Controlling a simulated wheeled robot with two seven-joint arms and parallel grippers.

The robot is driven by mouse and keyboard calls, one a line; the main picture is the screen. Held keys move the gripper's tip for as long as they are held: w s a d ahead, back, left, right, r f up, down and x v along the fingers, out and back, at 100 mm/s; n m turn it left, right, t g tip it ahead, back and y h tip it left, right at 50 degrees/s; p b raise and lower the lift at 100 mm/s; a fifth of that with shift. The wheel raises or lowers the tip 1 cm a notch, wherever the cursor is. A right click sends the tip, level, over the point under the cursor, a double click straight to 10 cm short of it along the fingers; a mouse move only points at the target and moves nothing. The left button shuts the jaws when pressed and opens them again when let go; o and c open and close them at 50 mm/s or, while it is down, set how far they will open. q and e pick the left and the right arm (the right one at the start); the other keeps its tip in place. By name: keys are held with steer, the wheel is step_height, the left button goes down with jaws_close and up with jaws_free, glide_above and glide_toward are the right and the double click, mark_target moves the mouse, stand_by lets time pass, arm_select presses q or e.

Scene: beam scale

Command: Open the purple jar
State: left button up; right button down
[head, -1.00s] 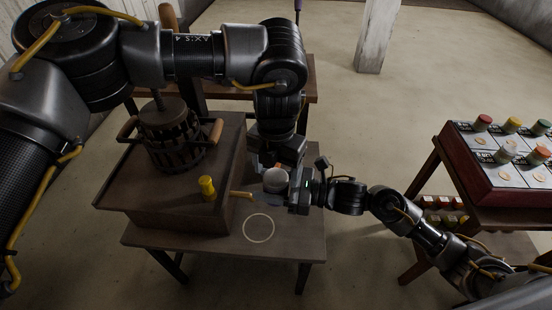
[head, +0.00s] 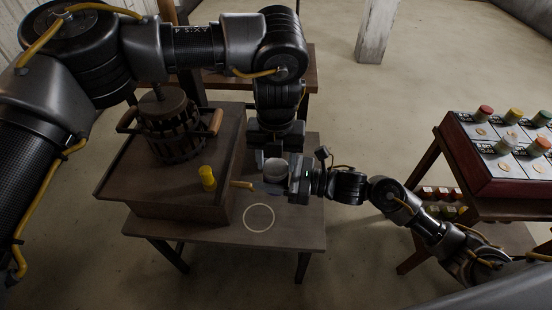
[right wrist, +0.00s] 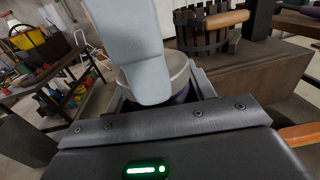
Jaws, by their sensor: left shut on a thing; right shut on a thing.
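The purple jar shows in the right wrist view as a dark purplish body (right wrist: 181,97) under a pale round lid (right wrist: 180,72). In the head view the lid (head: 276,168) shows as a pale disc above the table; the body is mostly hidden. My right gripper (head: 284,184) comes in from the right and is shut on the jar body. My left gripper (head: 276,163) reaches down from above and is shut on the lid. One of its light grey fingers (right wrist: 135,60) covers part of the lid in the right wrist view. The lid appears seated on the body.
A pale ring (head: 258,217) marks clear tabletop in front. A red-edged tray (head: 470,165) with several colour-topped jars stands at right.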

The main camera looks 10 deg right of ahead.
arm_select(q)
steer(key=shift+n, duration=1.1)
steer(key=shift+r, duration=0.15)
steer(key=shift+r, duration=0.95)
steer(key=shift+r, duration=2.05)
